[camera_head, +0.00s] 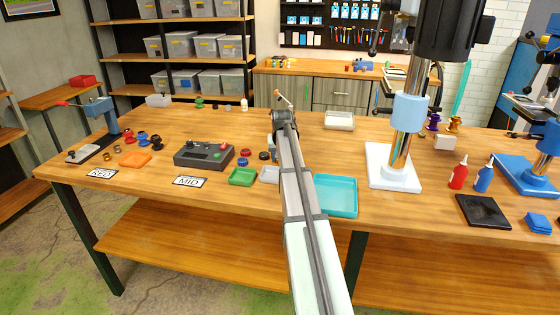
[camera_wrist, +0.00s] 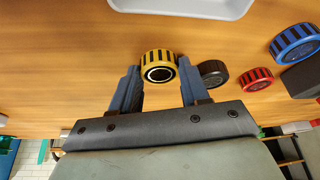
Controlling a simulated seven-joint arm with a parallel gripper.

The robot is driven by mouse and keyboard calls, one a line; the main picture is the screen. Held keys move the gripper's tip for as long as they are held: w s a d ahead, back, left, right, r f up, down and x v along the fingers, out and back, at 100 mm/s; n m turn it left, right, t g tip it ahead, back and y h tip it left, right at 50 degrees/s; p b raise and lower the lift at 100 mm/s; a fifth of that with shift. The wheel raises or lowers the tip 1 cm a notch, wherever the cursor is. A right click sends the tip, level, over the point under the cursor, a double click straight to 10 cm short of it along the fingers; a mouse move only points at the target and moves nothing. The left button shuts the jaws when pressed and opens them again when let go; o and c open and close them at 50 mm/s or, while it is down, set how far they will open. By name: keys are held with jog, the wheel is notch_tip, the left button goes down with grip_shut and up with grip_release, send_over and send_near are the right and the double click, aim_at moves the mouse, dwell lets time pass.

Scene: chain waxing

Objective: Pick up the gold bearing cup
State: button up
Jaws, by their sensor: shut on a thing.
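The gold bearing cup (camera_wrist: 158,66) is a short ribbed ring with black slots and a dark centre, seen in the wrist view. It sits between the two blue-grey fingers of my gripper (camera_wrist: 159,72), which is shut on it. The wooden table shows behind it, and I cannot tell whether the cup touches the tabletop. In the head view my arm hides the gold cup and covers most of the gripper.
A black cup (camera_wrist: 213,73) lies just right of the right finger, with a red cup (camera_wrist: 257,79) and a blue cup (camera_wrist: 295,45) beyond. A white tray (camera_head: 339,120) stands behind; a teal tray (camera_head: 336,211), green tray (camera_head: 242,183) and grey control box (camera_head: 204,161) are nearby.

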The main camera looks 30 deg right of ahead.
jog(key=shift+c, duration=0.7)
jog(key=shift+r, duration=0.1)
